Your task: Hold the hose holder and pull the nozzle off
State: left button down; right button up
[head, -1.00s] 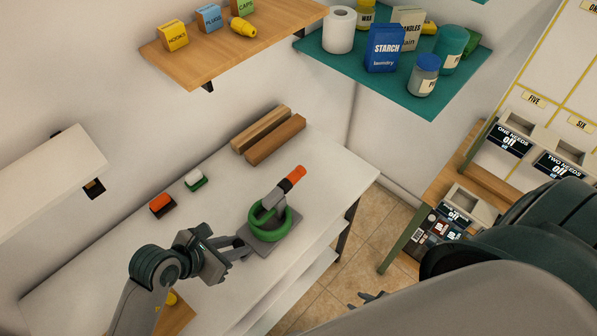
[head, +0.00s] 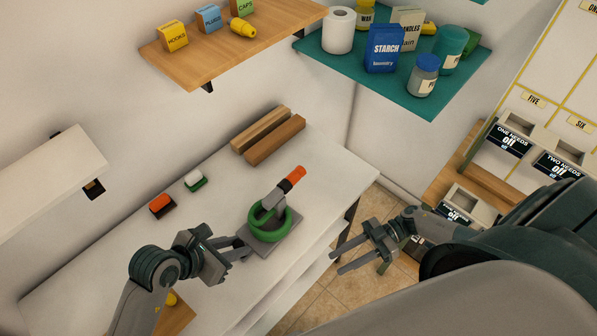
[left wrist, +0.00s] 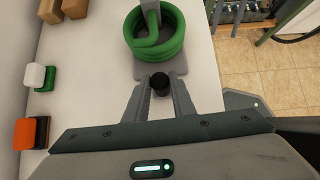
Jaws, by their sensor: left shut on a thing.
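The hose holder (head: 257,243) is a grey base plate on the white table, carrying a coiled green hose (head: 283,226). A grey nozzle with a black band and orange tip (head: 294,176) sits above the coil, tilted up to the right. My left gripper (head: 246,249) is at the near left edge of the base. In the left wrist view its fingers (left wrist: 160,88) are shut around a dark round post (left wrist: 160,81) beside the base plate. My right gripper (head: 337,263) is open and empty, right of the table's edge and lower right of the nozzle.
Wooden blocks (head: 274,141) lie behind the nozzle. An orange brush (head: 160,203) and a white-and-green brush (head: 195,179) lie at the left. A teal shelf (head: 440,100) with containers hangs above. The table between brushes and holder is clear.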

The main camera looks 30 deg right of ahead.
jog(key=w+r+n+y, duration=0.1)
jog(key=w+r, duration=0.2)
jog(key=r, duration=0.2)
jog(key=w+d+r+n+g+y, duration=0.1)
jog(key=w+r, duration=0.3)
jog(key=r, duration=0.2)
jog(key=w+d+r+g+y, duration=0.1)
jog(key=w+r, duration=0.2)
jog(key=r, duration=0.3)
jog(key=shift+w+r+n, duration=0.15)
jog(key=shift+w+n, duration=0.05)
jog(key=shift+n, duration=0.2)
jog(key=w+a+r+n+g, duration=0.1)
jog(key=w+a+r+n, duration=0.1)
jog(key=w+r+n, duration=0.45)
jog(key=w+a+r+n+g, duration=0.2)
jog(key=w+r, duration=0.1)
jog(key=r, duration=0.7)
jog(key=w+d+f+t+h, duration=0.1)
jog(key=d+f+t+h, duration=0.1)
jog(key=d+f+h, duration=0.3)
notch_tip(320, 180, down, 5)
jog(key=shift+d+r+t, duration=0.2)
jog(key=shift+d+t, duration=0.2)
jog(key=shift+d, duration=0.85)
